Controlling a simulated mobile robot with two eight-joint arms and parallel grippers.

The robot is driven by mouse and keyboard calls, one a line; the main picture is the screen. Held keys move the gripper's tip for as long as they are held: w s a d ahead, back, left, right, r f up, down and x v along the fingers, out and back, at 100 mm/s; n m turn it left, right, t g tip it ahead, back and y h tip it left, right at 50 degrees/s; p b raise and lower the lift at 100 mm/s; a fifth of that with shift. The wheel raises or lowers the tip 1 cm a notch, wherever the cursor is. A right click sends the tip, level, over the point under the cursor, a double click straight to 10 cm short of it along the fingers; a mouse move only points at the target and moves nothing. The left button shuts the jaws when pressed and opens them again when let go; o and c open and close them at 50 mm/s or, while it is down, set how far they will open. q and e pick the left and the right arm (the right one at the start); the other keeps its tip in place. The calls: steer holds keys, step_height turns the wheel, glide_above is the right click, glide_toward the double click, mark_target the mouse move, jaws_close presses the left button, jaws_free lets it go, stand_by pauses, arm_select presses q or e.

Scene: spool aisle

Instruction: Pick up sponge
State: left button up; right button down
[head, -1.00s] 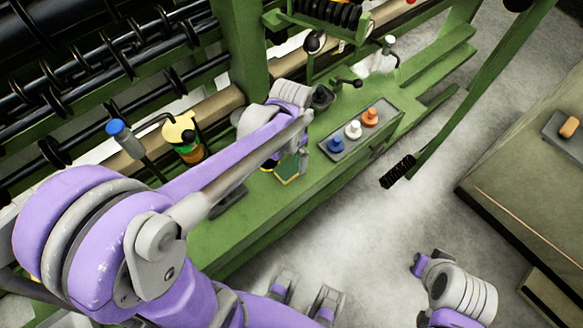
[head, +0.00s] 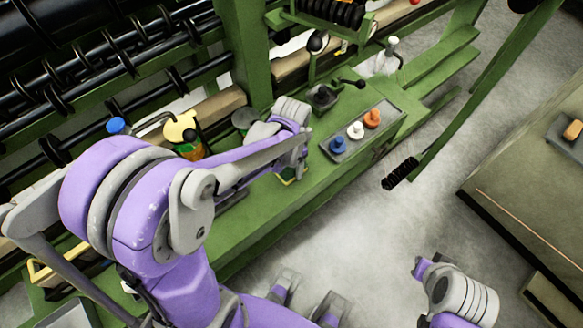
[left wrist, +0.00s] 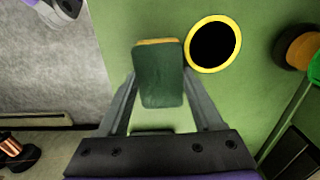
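The sponge (left wrist: 160,78) is a block with a dark green face and a yellow edge. In the left wrist view it lies between the fingers of my left gripper (left wrist: 160,72). The fingertips are beside its two long sides, with narrow gaps showing lower down; firm contact cannot be made out. In the head view the sponge (head: 289,178) is mostly hidden under my left gripper (head: 293,168), over the green bench (head: 262,212). My right gripper's fingers are not visible.
A yellow-rimmed dark round opening (left wrist: 214,43) is close to the right finger. A grey tray (head: 343,155) with blue, white and orange pieces stands right of the gripper. A yellow-topped container (head: 182,130) stands left. A spray bottle (head: 386,58) is farther back.

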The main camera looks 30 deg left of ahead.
mark_target(292, 167)
arm_select(q)
steer(key=c, duration=0.5)
step_height(292, 167, up, 10)
steer(key=p, duration=0.1)
stand_by(0.4)
steer(key=o, duration=0.6)
steer(key=c, duration=0.5)
steer(key=shift+f, duration=0.1)
